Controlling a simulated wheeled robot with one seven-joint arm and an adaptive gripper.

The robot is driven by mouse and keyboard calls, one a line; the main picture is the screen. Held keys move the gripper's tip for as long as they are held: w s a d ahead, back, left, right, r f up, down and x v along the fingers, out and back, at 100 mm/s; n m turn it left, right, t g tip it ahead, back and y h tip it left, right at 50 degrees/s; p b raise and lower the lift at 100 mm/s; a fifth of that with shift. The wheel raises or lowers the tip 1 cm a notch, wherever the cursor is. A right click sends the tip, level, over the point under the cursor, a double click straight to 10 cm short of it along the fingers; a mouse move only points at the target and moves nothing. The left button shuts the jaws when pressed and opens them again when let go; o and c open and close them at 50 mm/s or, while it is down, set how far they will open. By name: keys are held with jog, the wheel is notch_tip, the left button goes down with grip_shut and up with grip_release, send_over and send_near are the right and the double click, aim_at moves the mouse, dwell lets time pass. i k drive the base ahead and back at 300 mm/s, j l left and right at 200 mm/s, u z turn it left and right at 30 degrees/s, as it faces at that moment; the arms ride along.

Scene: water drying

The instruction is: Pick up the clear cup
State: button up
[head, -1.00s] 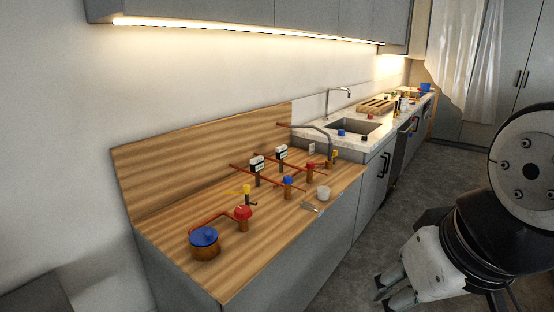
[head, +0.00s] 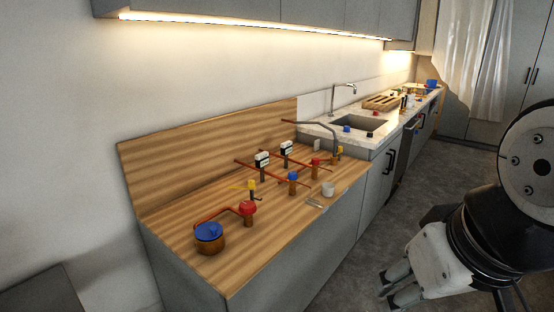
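A small pale, whitish cup (head: 328,189) stands upright on the wooden counter (head: 268,262), near its right front edge. It looks translucent, but it is too small to be sure. My gripper (head: 392,288) is at the lower right, in front of the counter and above the floor, well apart from the cup. Its two fingers point left with a gap between them, and nothing shows between them.
Copper pipes with a blue-lidded pot (head: 210,238), a red valve (head: 247,208), a blue valve (head: 293,178) and two meters (head: 262,160) stand left of and behind the cup. A small metal utensil (head: 314,203) lies beside it. A sink (head: 357,122) is farther back.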

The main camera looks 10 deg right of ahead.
aim_at(328, 190)
jog(key=i+l, duration=0.2)
jog(key=i, duration=0.25)
jog(key=i+l, duration=0.2)
jog(key=i, duration=0.3)
jog(key=i+l, duration=0.2)
jog(key=i, duration=0.25)
jog(key=i+l, duration=0.2)
jog(key=i, duration=0.25)
